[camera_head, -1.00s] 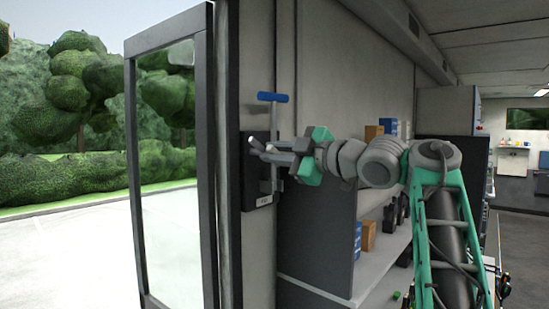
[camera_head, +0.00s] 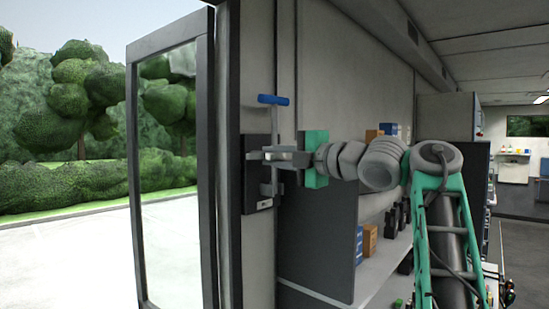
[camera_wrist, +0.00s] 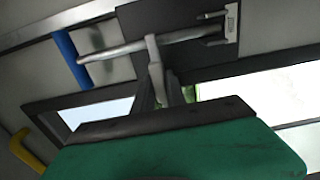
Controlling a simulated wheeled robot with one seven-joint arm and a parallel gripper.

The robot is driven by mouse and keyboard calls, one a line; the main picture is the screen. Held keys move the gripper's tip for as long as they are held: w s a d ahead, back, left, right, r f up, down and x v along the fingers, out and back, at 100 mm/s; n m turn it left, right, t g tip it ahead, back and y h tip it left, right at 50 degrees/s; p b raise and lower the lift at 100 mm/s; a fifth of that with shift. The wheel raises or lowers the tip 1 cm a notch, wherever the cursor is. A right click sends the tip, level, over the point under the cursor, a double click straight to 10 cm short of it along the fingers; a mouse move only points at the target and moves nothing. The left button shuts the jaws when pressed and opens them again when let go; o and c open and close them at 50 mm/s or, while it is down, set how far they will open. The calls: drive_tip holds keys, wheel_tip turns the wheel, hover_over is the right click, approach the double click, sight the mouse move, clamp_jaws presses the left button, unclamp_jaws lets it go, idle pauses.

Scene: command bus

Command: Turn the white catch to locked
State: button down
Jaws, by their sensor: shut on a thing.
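A blue-topped T-handle (camera_head: 273,99) rises on a grey rod close above my gripper. An open glazed door (camera_head: 207,150) stands at the left. A dark panel (camera_head: 320,230) and a shelf with boxes lie below and right of my arm.

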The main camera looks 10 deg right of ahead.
idle(0.3)
drive_tip(key=c, duration=1.4)
unclamp_jaws()
drive_tip(key=shift+s, duration=0.1)
drive_tip(key=b+v, duration=0.1)
drive_tip(key=v, duration=0.6)
drive_tip(key=shift+s+d, duration=0.2)
drive_tip(key=shift+s, duration=0.05)
